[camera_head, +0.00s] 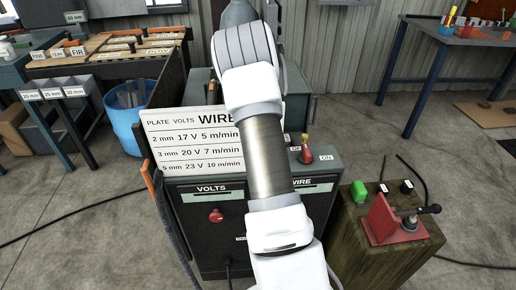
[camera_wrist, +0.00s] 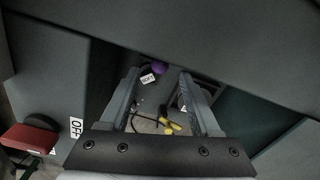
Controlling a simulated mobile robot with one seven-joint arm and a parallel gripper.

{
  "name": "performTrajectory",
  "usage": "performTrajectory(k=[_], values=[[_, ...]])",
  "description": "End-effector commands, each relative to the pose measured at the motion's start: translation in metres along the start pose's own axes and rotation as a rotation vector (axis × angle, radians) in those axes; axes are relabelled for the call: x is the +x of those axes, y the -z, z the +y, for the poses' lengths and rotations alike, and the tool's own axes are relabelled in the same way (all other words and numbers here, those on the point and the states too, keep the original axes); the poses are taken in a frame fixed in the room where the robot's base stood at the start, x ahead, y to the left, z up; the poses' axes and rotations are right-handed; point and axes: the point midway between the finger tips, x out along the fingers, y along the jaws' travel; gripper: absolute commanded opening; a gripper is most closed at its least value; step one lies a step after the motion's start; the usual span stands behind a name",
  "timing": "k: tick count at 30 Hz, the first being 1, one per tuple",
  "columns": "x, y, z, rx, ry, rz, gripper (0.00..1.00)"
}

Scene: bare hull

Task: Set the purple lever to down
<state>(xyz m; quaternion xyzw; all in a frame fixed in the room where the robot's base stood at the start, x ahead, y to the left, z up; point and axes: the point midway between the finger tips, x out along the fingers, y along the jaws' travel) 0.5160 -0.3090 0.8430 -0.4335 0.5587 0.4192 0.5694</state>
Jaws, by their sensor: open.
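In the wrist view a purple knob (camera_wrist: 158,68), which looks like the end of the purple lever, shows between and beyond my fingers. A small white label (camera_wrist: 147,78) sits just below it. The lever's shaft is not clear, and I cannot tell whether it is up or down. My gripper (camera_wrist: 159,76) is open, its two fingers apart with nothing between the tips. I see no contact with the knob. In the head view my arm covers the middle of the welding machine (camera_head: 325,165), and neither the purple lever nor my gripper shows.
A red lever (camera_wrist: 25,138) by an OFF label is at left in the wrist view. Yellow-tipped items (camera_wrist: 168,127) lie beyond my fingers. A white chart (camera_head: 190,155) stands on the machine. A wooden block (camera_head: 375,262) with a red device is at right; a blue bin (camera_head: 122,122) is at left.

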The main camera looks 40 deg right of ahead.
Motion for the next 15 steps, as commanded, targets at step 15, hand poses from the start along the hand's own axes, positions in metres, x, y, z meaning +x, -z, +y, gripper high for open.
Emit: performTrajectory(k=[15], values=[[0.059,0.000,0.000,0.000,0.001,0.000,0.64]])
